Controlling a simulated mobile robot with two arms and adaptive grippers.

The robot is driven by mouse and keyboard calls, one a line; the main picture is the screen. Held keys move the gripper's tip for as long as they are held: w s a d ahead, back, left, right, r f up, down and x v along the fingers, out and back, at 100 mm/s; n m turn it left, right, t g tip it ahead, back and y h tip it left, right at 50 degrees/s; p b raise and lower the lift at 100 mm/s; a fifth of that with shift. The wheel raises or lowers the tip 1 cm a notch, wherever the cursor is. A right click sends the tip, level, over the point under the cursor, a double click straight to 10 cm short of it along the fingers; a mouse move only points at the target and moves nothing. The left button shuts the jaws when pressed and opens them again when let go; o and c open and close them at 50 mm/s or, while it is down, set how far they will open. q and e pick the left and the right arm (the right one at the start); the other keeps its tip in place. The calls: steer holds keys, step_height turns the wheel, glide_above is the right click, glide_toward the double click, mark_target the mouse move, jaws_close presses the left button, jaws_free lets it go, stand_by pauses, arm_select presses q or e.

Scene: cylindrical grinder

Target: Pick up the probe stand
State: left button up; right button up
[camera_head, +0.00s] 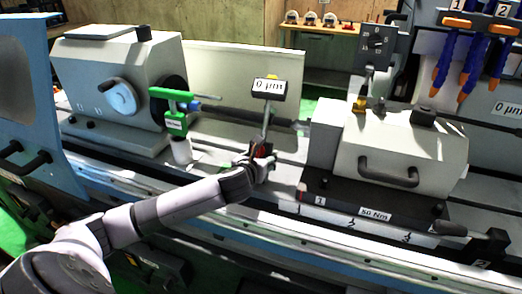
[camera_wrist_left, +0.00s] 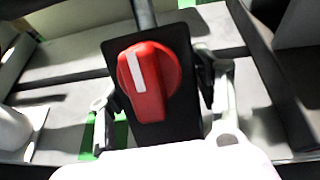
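The probe stand has a box reading "0 µm" (camera_head: 268,88) on top of a thin grey rod and a black base with a red knob. In the head view it stands near-upright at the machine bed, between the grey headstock and the tailstock. My left gripper (camera_head: 264,163) is at the base and hides most of it. In the left wrist view the black base (camera_wrist_left: 182,35) with its red knob (camera_wrist_left: 150,85) lies between the fingers of my left gripper (camera_wrist_left: 160,100), whose dark pads appear to bear on both sides. My right gripper is not in view.
A green holder (camera_head: 176,122) is left of the stand. The tailstock block (camera_head: 400,150) with a handle is close on the right, on a black base. A grey headstock (camera_head: 118,85) stands at the left. Blue and orange nozzles (camera_head: 475,60) hang at the upper right.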

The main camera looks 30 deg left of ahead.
arm_select(q)
jaws_close()
steer(key=shift+w+r, duration=0.15)
steer(key=shift+r, duration=0.2)
stand_by(0.5)
